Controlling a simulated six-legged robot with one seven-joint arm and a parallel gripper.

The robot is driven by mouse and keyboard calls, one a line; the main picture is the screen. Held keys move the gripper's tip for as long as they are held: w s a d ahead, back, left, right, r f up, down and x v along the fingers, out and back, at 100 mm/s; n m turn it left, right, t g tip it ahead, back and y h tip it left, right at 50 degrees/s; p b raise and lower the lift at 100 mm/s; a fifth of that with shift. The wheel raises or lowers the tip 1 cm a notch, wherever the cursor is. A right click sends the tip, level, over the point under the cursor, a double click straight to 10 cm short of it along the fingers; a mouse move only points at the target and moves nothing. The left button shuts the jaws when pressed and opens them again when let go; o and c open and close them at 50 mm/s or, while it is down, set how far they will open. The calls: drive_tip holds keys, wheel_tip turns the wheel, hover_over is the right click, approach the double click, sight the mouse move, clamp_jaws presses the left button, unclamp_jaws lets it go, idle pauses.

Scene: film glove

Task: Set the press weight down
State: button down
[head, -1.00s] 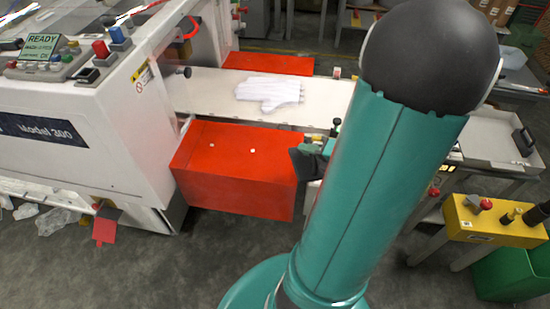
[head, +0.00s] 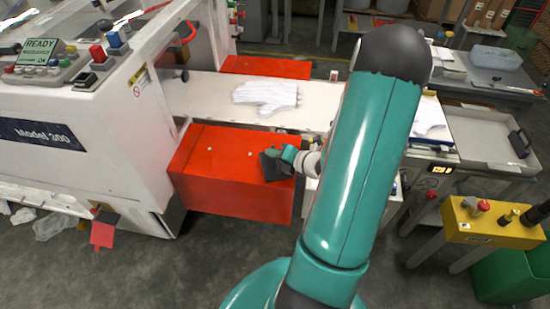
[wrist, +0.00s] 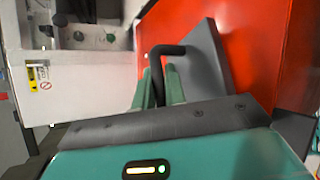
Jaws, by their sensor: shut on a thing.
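The press weight is a dark grey plate (head: 274,168) with a black bar handle (wrist: 158,62). My gripper (head: 289,153) is shut on the handle; in the wrist view its green fingers (wrist: 160,88) stand on either side of it. In the head view the weight is at the right end of the top of the red box (head: 220,170). The plate is tilted in the wrist view, with red surface behind it. I cannot tell whether its underside touches the box.
A white glove (head: 265,97) lies on the pale conveyor bed (head: 200,90) behind the red box. The white machine (head: 80,125) stands at left. Another glove (head: 428,115) lies right of my arm. A yellow control box (head: 485,225) stands at right. The red top's left part is mostly clear.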

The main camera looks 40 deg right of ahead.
drive_tip(key=shift+f, duration=0.8)
drive_tip(key=shift+f, duration=0.1)
drive_tip(key=c, duration=1.5)
unclamp_jaws()
drive_tip(key=shift+o, duration=0.2)
drive_tip(key=shift+s, duration=0.25)
drive_tip(key=v, duration=1.1)
drive_tip(key=shift+s+r, duration=0.25)
